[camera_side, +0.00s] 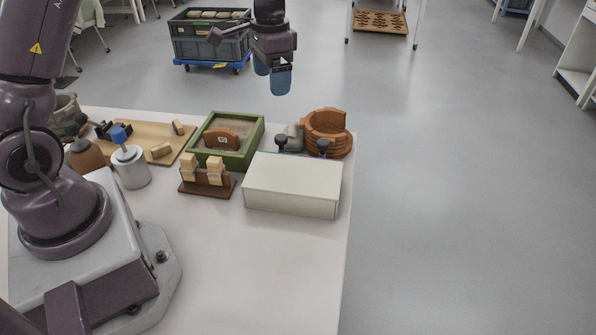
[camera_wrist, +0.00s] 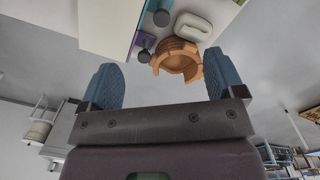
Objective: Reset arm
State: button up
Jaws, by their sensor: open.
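My gripper (camera_side: 272,78) hangs high in the air at the top of the side view, above and behind the table. Its two blue fingers are apart with nothing between them, and they also show spread in the wrist view (camera_wrist: 163,85). An orange-brown pot (camera_side: 327,133), its rim uneven with gaps, stands at the table's back right corner; it also shows in the wrist view (camera_wrist: 172,62) beyond the fingers. A curved orange-brown sherd (camera_side: 221,138) stands in the sand of a green-framed tray (camera_side: 259,135).
A white box (camera_side: 292,186) lies in front of the pot, with dark knobs (camera_side: 323,146) behind it. A wooden rack (camera_side: 207,178), a metal bottle (camera_side: 131,170) and a wooden board (camera_side: 178,143) stand leftward. The table's front right is clear. A grey crate (camera_side: 207,42) stands on the floor behind.

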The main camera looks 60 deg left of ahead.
jog(key=s+d+r+t, duration=0.2)
jog(key=s+d+r, duration=0.1)
jog(key=s, duration=0.4)
jog(key=s+d+r+n+t, duration=0.1)
jog(key=s+d+r+t, duration=0.1)
jog(key=s+d+r, duration=0.2)
jog(key=s+d+r+n+t, duration=0.1)
jog(key=s+d+r+t, duration=0.1)
jog(key=s+r, duration=0.4)
jog(key=s+d, duration=0.1)
jog(key=s, duration=0.3)
jog(key=shift+s+d+r, duration=0.2)
jog(key=shift+d+r, duration=0.1)
jog(key=shift+d, duration=0.05)
